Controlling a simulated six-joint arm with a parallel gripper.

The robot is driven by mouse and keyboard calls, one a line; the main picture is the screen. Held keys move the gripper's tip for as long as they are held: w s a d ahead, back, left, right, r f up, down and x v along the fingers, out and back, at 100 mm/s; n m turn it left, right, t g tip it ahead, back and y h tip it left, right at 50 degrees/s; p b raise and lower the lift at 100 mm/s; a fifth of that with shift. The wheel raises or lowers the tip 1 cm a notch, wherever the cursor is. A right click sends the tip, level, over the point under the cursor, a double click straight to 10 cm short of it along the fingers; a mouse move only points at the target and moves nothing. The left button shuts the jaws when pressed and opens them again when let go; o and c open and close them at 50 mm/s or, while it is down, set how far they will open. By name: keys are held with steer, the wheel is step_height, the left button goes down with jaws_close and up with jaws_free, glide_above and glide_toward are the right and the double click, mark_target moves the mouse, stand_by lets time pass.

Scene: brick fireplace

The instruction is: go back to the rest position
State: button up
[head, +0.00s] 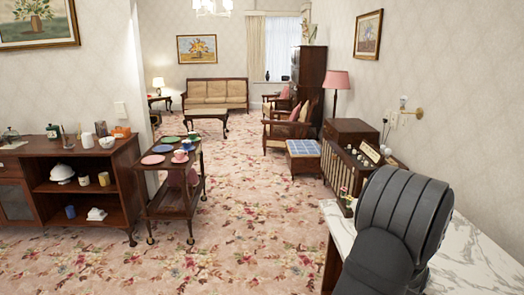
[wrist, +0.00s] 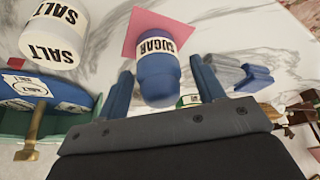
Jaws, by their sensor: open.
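My gripper (wrist: 165,78) shows in the wrist view with its two dark blue fingers apart. It is open. A blue jar with a white SUGAR label (wrist: 158,75) appears between the fingers, with a gap on each side; I cannot tell how far it lies beyond the fingertips. A pink square (wrist: 139,28) lies under or behind the jar on the white marble top (wrist: 225,35). In the head view my arm hides part of the marble top (head: 478,262), and my gripper does not show.
In the wrist view, a white SALT jar (wrist: 52,38) is at upper left, a blue labelled thing (wrist: 45,97) below it, and a grey-blue block (wrist: 252,77) right of the fingers. In the head view, a wooden trolley (head: 175,205) with plates stands left, with open carpet (head: 240,225) beside it.

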steer(key=shift+x, duration=0.85)
steer(key=r, duration=0.2)
steer(key=s+r, duration=0.1)
steer(key=r, duration=0.2)
steer(key=shift+s+d+r, duration=0.1)
steer(key=shift+s, duration=0.25)
steer(key=o, duration=0.8)
steer(key=shift+o, duration=0.2)
steer(key=w+r+m+g+y, duration=0.35)
steer(key=w+r+m, duration=0.35)
steer(key=w+r, duration=0.5)
steer(key=shift+t, duration=0.45)
step_height(320, 180, down, 10)
steer(key=shift+r, duration=0.25)
